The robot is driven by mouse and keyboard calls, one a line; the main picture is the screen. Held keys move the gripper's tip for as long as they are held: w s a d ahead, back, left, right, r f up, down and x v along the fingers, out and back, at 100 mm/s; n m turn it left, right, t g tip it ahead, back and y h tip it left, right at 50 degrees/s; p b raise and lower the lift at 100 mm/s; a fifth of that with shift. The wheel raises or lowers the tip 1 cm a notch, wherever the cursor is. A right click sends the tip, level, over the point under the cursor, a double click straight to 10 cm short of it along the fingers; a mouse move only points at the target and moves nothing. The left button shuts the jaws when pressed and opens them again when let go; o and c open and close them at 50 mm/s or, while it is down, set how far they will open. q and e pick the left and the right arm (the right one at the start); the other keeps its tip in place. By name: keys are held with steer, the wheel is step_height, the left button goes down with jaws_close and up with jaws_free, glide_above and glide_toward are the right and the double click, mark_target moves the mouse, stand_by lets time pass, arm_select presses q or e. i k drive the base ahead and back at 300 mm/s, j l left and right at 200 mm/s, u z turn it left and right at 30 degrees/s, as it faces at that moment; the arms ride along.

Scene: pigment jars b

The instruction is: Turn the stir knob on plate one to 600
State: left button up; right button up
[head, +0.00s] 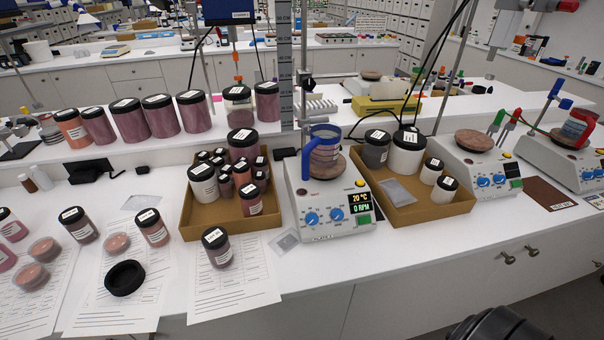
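Plate one (303,237) is a white hotplate on the front bench, in the middle of the head view, with "PLATE 1" on its front edge. It has two blue knobs, a left knob (311,219) and a right knob (337,214). Their markings are too small to read, so I cannot tell which is the stir knob. Its display (361,203) reads 20 °C and 0 RPM. A beaker with a blue band and handle (324,150) stands on its round brown top.
Cardboard trays of jars flank plate one, on the left (235,223) and right (431,213). A dark jar (217,249) stands left of its front. A small clear packet (287,240) lies at its left front corner. Two similar hotplates (477,165) (560,158) stand further right.

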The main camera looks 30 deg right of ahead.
mark_target(337, 214)
steer(key=z, duration=1.25)
